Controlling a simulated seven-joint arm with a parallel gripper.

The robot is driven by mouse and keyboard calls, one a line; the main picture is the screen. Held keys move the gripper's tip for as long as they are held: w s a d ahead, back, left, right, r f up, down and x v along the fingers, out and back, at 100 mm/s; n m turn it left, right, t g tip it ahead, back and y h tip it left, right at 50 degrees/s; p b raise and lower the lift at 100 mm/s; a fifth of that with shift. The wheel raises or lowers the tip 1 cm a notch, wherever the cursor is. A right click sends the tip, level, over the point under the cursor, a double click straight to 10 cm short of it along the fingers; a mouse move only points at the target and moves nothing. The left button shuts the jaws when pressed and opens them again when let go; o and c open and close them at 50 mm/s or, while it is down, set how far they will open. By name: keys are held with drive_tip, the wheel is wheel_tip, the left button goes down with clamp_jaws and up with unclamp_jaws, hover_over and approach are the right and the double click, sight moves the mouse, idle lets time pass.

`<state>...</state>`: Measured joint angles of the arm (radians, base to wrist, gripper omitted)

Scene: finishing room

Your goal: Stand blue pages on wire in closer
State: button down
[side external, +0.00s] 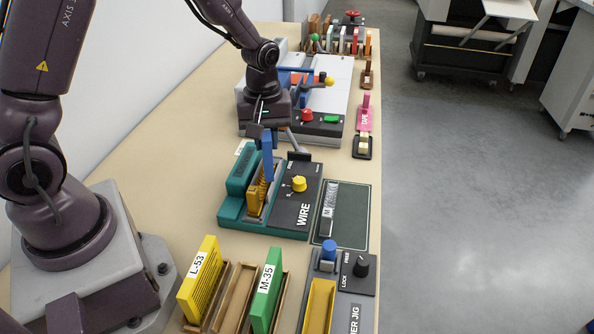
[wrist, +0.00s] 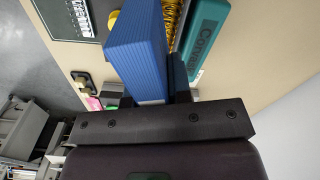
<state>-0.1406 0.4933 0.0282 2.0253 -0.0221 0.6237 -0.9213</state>
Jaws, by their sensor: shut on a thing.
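The blue pages (side external: 267,162) are an upright block held in my gripper (side external: 267,132), which is shut on their top end. In the wrist view the blue pages (wrist: 138,45) lie between my two dark fingers (wrist: 152,95). The closer (side external: 232,209) is a teal base with a black panel marked WIRE and a yellow knob (side external: 299,184). The gold wire (side external: 256,198) stands in the closer's slot, and it also shows in the wrist view (wrist: 173,14) beside the pages. The pages' lower end is at the wire; I cannot tell whether they touch.
A yellow block L-53 (side external: 200,280) and a green block M-35 (side external: 267,290) stand in wooden holders in front. A jig with a blue knob (side external: 329,250) is at front right. A green mat (side external: 357,215) lies right of the closer. A grey-white machine (side external: 338,75) stands behind.

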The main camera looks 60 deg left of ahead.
drive_tip(key=shift+s+a+m, duration=0.1)
drive_tip(key=shift+a+m, duration=0.3)
drive_tip(key=shift+a, duration=0.3)
drive_tip(key=m, duration=0.2)
drive_tip(key=shift+m, duration=0.3)
drive_tip(key=shift+f, duration=2.9)
drive_tip(key=shift+f, duration=0.65)
drive_tip(key=c, duration=1.3)
unclamp_jaws()
drive_tip(key=shift+r, duration=0.1)
drive_tip(key=shift+r, duration=5.45)
drive_tip(key=shift+m, duration=0.3)
